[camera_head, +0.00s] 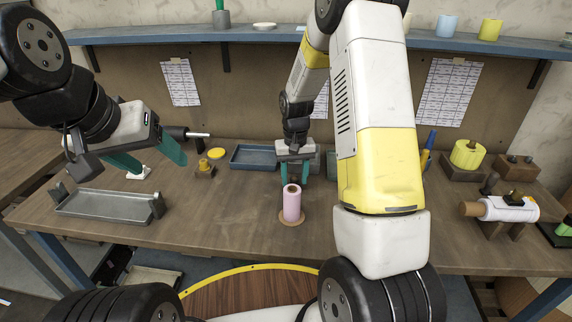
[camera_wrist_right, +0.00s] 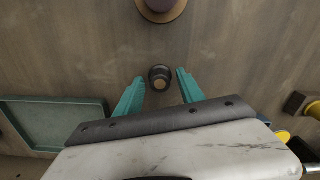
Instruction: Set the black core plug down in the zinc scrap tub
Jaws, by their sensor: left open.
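The black core plug (camera_wrist_right: 160,77) is a small dark round piece with a tan ring, seen end-on in the right wrist view. My right gripper (camera_wrist_right: 162,77) is open, with its teal fingertips on either side of the plug and a gap showing at each. A blue-grey tray (camera_head: 253,166) and a grey-green tray (camera_wrist_right: 52,103) lie nearby; I cannot tell which is the zinc scrap tub. My left gripper (camera_head: 140,163) is open at the left, above the table.
A pink roll (camera_head: 291,203) stands on a round base before my right gripper. A long grey tray (camera_head: 108,206) lies at the left. A brass piece (camera_head: 205,169) and yellow disc (camera_head: 216,153) sit left of the blue-grey tray. A white roll (camera_head: 508,209) lies at the right.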

